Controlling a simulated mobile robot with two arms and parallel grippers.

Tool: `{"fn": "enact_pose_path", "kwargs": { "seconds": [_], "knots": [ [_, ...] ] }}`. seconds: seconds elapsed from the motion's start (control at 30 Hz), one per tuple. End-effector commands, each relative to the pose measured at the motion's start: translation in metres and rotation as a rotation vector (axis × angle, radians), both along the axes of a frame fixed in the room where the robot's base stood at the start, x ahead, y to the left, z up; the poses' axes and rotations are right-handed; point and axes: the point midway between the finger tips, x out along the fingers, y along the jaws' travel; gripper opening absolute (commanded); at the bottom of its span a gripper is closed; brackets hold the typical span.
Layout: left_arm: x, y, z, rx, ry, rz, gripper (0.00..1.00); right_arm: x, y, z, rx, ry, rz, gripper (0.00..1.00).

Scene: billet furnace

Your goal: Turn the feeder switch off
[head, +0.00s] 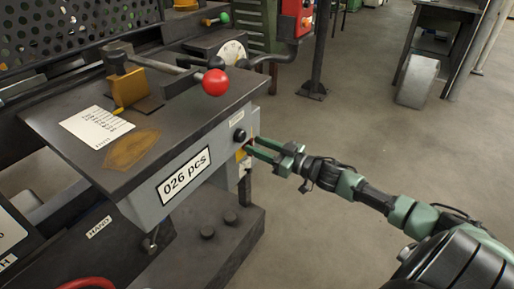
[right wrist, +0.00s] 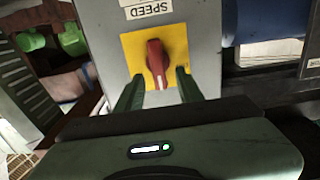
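The feeder switch (right wrist: 156,62) is a red rotary knob on a yellow plate, on the side of a grey box. In the right wrist view its grip stands nearly upright, tilted slightly. My right gripper (right wrist: 158,83) is open, with one finger on each side of the knob's lower part and gaps visible. In the head view my right gripper (head: 252,147) reaches from the right to the box's side face. There the yellow plate (head: 241,155) shows only in part and the knob is hidden. My left gripper is not in view.
A red control box (head: 297,18) stands behind.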

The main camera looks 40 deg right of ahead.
Motion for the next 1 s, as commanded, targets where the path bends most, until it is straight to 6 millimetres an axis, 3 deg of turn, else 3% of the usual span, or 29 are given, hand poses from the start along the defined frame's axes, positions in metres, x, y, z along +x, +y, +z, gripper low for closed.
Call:
{"fn": "enact_pose_path", "kwargs": {
  "seconds": [0.33, 0.47, 0.5, 0.83, 1.0],
  "knots": [
    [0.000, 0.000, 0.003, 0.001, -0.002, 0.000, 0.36, 0.004, 0.002, 0.000, 0.000, 0.001, -0.001, 0.37],
    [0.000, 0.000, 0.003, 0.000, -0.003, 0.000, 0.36, 0.004, 0.002, 0.000, 0.000, 0.001, -0.001, 0.04],
    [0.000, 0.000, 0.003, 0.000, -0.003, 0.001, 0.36, 0.004, 0.002, 0.000, 0.000, 0.001, -0.001, 0.00],
    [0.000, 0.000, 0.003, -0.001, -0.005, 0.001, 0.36, 0.004, 0.002, 0.000, -0.023, -0.008, 0.000, 0.00],
    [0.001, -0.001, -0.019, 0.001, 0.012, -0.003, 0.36, 0.004, 0.004, 0.001, -0.087, -0.036, 0.000, 0.00]
  ]
}}
